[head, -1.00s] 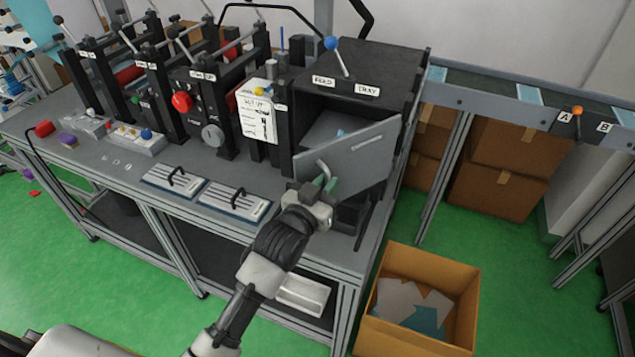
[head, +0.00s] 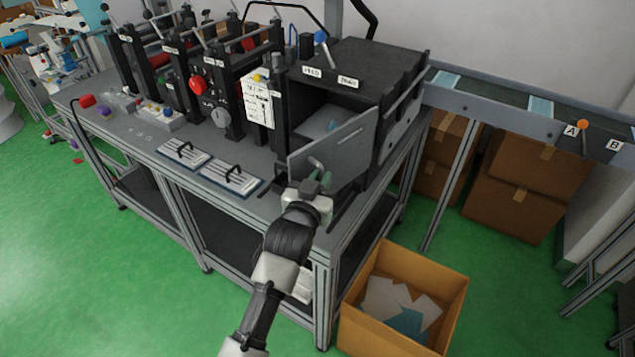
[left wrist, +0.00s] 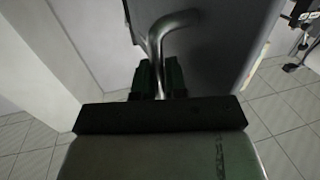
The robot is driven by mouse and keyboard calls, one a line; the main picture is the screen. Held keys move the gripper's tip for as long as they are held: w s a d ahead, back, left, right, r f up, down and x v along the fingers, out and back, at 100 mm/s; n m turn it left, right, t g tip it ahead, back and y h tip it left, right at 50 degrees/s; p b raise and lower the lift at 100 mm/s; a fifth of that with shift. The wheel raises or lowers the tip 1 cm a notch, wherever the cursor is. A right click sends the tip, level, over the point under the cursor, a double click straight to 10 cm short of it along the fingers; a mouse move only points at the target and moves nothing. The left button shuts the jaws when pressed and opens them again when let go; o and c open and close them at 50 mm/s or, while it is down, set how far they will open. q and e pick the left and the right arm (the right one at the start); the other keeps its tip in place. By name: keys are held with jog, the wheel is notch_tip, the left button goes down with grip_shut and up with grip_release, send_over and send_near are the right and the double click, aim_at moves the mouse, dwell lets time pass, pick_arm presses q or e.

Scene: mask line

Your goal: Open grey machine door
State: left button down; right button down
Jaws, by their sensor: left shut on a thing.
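The grey machine door (head: 338,150) stands partly open on the dark feed tray machine (head: 370,75) at the right end of the bench. The machine's opening shows behind and above it, with something light and bluish inside. My left gripper (head: 318,184) is at the door's front, shut on the curved metal door handle (head: 318,163). In the left wrist view the two green-black fingers (left wrist: 160,78) close around the stem of the handle (left wrist: 172,22), with the grey door panel (left wrist: 225,40) behind it. My right gripper is not in view.
An open cardboard box (head: 400,305) with scraps stands on the green floor below the door. A conveyor (head: 500,100) runs off to the right. Two panels with black handles (head: 230,178) lie on the bench (head: 150,150) left of the door. Floor at front left is clear.

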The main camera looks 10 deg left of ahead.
pick_arm(q)
jog(key=shift+r, duration=0.25)
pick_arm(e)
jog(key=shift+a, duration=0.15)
